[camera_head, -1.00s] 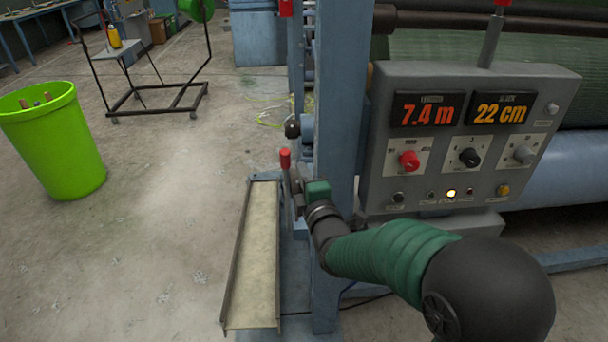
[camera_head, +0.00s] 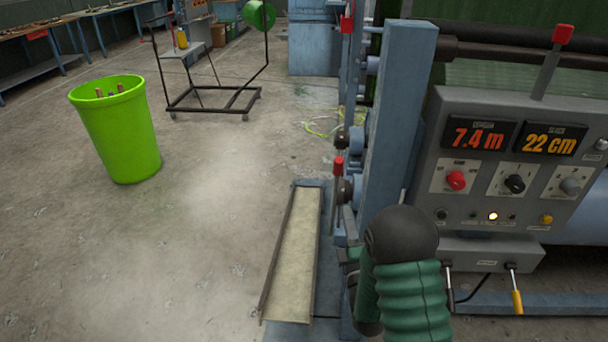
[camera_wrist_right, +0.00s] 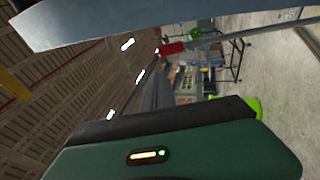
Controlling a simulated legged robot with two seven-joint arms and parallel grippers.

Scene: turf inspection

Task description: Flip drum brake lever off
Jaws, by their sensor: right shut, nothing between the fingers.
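A red-tipped lever (camera_head: 338,166) stands roughly upright on the blue frame beside the tray, left of the control panel. Other red-tipped levers show at the top of the frame (camera_head: 347,24) and above the panel (camera_head: 563,34). I cannot read which one is the drum brake. My right gripper (camera_head: 348,256) is low beside the blue post, below the first lever and apart from its red tip; my arm partly hides it. In the right wrist view its green and black body fills the bottom, and a red handle (camera_wrist_right: 172,47) shows beyond it. My left gripper is out of view.
The grey control panel (camera_head: 430,187) and blue post (camera_head: 398,110) stand close on the right. A narrow tray (camera_head: 292,255) lies left of my gripper. A green bin (camera_head: 122,135) and black cart frame (camera_head: 215,100) stand farther left, with open floor between.

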